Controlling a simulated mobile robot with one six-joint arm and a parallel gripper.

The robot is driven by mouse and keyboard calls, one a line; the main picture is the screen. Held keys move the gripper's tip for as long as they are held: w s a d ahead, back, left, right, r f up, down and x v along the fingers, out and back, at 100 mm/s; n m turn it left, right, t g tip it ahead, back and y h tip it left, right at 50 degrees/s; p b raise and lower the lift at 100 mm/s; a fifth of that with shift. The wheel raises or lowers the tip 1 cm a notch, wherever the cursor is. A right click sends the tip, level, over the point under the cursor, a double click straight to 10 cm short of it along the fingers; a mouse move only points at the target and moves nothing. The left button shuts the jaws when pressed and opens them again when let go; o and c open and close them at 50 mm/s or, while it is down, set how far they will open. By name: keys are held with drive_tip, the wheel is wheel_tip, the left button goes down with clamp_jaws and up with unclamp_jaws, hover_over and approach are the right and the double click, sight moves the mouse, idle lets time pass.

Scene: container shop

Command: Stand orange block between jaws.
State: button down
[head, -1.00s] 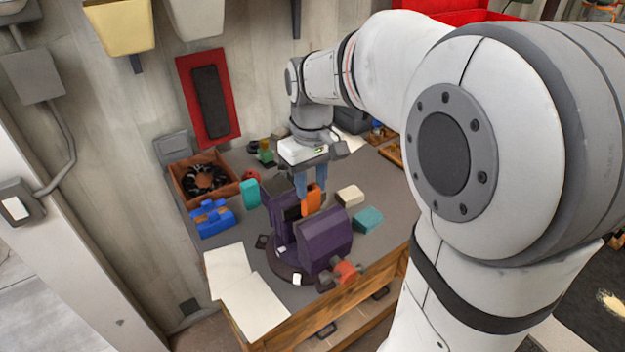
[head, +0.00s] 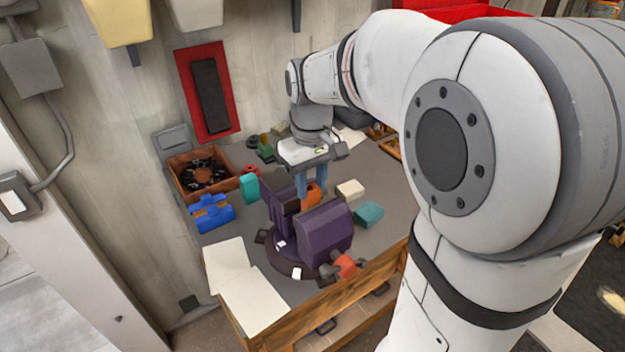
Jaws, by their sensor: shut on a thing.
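The orange block (head: 315,188) is upright in my gripper (head: 308,187), whose blue fingers are shut on it. A purple vise (head: 325,231) stands on the bench, with one jaw block at the near right and another jaw (head: 279,207) at the far left. The block is at the gap between these jaws. Its lower part is hidden behind the near jaw, so I cannot tell whether it touches the vise floor.
A teal block (head: 249,188), a cream block (head: 350,189) and another teal block (head: 368,213) lie around the vise. A blue object (head: 212,214) and an orange-brown bin (head: 186,185) are at left. White sheets (head: 247,290) cover the front left corner.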

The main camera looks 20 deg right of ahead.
drive_tip(key=shift+f+b, duration=0.4)
drive_tip(key=shift+f, duration=0.15)
drive_tip(key=c, duration=1)
unclamp_jaws()
drive_tip(key=shift+o, duration=0.2)
wheel_tip(320, 180, up, 6)
drive_tip(key=p, duration=0.4)
drive_tip(key=shift+p, duration=0.4)
drive_tip(key=s+f+m+t+b, duration=0.1)
drive_tip(key=s+f, duration=0.2)
drive_tip(key=s, duration=0.4)
drive_tip(key=s+f+m+t+b, duration=0.2)
drive_tip(key=s, duration=0.5)
drive_tip(key=shift+s+f+m+b, duration=0.25)
drive_tip(key=shift+f+m+b, duration=0.05)
drive_tip(key=shift+f, duration=0.1)
